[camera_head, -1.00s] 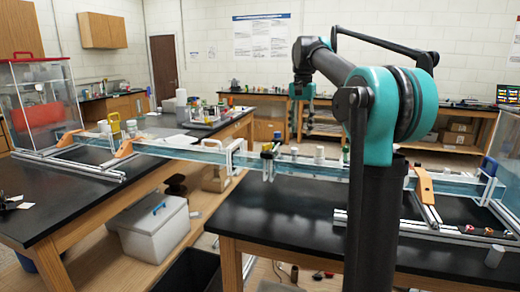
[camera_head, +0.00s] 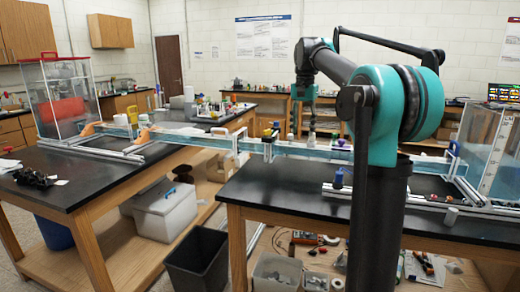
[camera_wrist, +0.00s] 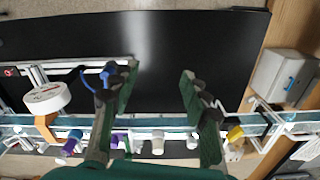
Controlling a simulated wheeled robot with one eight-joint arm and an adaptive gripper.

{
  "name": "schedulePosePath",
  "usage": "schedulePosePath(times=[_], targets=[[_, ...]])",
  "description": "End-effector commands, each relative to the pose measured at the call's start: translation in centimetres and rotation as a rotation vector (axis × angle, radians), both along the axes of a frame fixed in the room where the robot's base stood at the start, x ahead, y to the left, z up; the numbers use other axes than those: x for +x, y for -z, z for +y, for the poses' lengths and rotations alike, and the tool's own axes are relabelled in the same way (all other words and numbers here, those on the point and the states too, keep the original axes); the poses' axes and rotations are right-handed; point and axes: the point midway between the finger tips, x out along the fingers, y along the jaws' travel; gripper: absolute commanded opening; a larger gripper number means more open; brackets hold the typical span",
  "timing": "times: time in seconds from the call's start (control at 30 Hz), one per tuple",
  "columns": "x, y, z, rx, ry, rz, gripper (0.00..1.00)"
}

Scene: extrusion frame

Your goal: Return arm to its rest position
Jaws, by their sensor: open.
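My arm (camera_head: 395,115) is raised and bent in the head view, with its teal elbow high on the right. Its forearm reaches away, and my gripper hangs down at the far end, small there. In the wrist view my gripper (camera_wrist: 158,75) is open, its two dark green fingers well apart. Nothing is between the fingers except the black tabletop seen beyond. I cannot judge its exact height above the table.
A long clear channel (camera_head: 205,142) spans the gap between two black-topped tables, the near one (camera_head: 290,200) in front of me. A clear tank (camera_head: 62,105) stands left. Small bottles line the channel. A grey bin (camera_head: 195,265) stands on the floor, left of the near table.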

Motion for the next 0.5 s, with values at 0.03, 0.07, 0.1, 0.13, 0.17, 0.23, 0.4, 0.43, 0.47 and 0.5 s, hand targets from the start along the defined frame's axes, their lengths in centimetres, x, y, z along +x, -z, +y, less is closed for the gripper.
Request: schedulePosePath(times=[0.03, 0.07, 0.1, 0.13, 0.17, 0.23, 0.4, 0.43, 0.47, 0.5], targets=[[-0.1, 0.5, -0.1, 0.0, -0.005, -0.005, 0.46], [-0.2, 0.8, -0.1, 0.0, -0.009, -0.007, 0.46], [-0.3, 1.1, -0.2, 0.0, -0.015, -0.011, 0.46], [-0.4, 1.4, -0.2, 0.001, -0.02, -0.014, 0.46], [-0.5, 1.7, -0.3, 0.001, -0.025, -0.017, 0.46], [-0.8, 2.5, -0.4, 0.001, -0.036, -0.025, 0.46], [-1.9, 5.1, -0.8, 0.001, -0.076, -0.051, 0.46], [-2.2, 5.7, -0.8, 0.001, -0.084, -0.057, 0.46], [-2.5, 6.3, -0.9, 0.0, -0.093, -0.064, 0.46], [-2.9, 7.2, -1.0, 0.0, -0.106, -0.072, 0.46]])
